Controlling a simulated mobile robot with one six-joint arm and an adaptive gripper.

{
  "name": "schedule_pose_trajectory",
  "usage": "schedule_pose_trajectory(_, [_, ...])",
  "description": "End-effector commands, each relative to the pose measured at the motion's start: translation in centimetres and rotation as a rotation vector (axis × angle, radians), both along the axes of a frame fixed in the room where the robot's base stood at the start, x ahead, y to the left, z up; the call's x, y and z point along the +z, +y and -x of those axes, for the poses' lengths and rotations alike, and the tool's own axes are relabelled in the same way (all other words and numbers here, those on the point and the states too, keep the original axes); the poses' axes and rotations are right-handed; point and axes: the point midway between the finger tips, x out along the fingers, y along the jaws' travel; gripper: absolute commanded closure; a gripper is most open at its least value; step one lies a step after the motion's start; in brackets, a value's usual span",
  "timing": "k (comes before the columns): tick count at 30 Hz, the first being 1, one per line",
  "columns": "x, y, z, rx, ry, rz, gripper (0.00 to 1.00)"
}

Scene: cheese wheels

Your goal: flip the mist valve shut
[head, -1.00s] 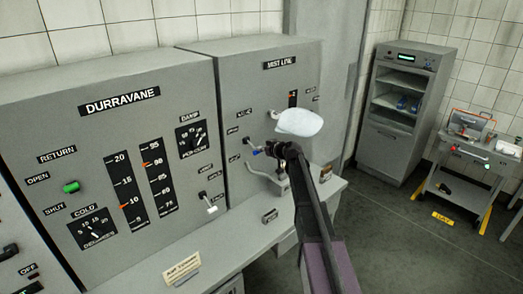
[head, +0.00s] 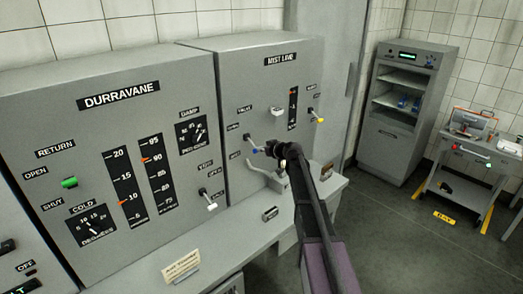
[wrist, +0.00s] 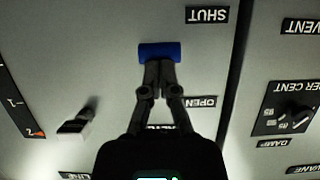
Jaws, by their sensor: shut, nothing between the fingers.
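The mist valve's lever has a blue handle (head: 255,150) and sits on the MIST LINE panel (head: 262,85), between the OPEN label (head: 233,127) and the SHUT label (head: 234,155). In the head view it slants downward from its pivot. The wrist view is upside down; there the blue handle (wrist: 159,50) lies between the SHUT label (wrist: 207,15) and the OPEN label (wrist: 193,102), somewhat nearer SHUT. My gripper (wrist: 160,67) is shut and empty, its fingertips right at the handle's edge. I cannot tell whether they touch. The gripper also shows in the head view (head: 274,150).
A white knob (head: 277,112) and a yellow-tipped lever (head: 317,118) are to the right on the same panel. The DURRAVANE panel (head: 60,115) is at left. A grey ledge (head: 235,235) runs below. A grey cabinet (head: 400,145) and cart (head: 465,165) stand farther right.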

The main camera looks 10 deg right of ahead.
Motion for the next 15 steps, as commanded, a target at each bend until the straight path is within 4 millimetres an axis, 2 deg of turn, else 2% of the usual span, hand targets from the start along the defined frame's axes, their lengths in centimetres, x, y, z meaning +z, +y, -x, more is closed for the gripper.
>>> schedule_pose_trajectory(15, [1.6,0.0,0.0,0.000,0.000,0.000,1.00])
